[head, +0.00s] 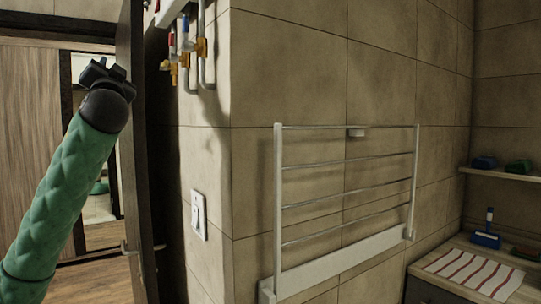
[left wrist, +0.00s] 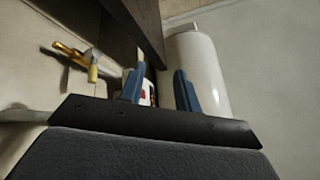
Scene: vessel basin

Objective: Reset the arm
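My left arm, in a green padded sleeve, rises from the lower left in the head view. Its dark left gripper (head: 103,72) is at the top, in front of the doorway, apart from the wall and holding nothing that I can see. In the left wrist view, the two blue fingers of the left gripper (left wrist: 160,90) stand apart with a gap between them. The gripper is open. A small red and white thing shows behind the gap, farther off. My right gripper is in neither view.
A dark door (head: 132,150) stands open just right of my left arm. Pipes with brass valves (head: 185,55) hang on the tiled wall. A metal rack (head: 345,200) juts out at centre. A striped cloth (head: 470,273) lies on the right counter. A white cylinder (left wrist: 196,65) is near the fingers.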

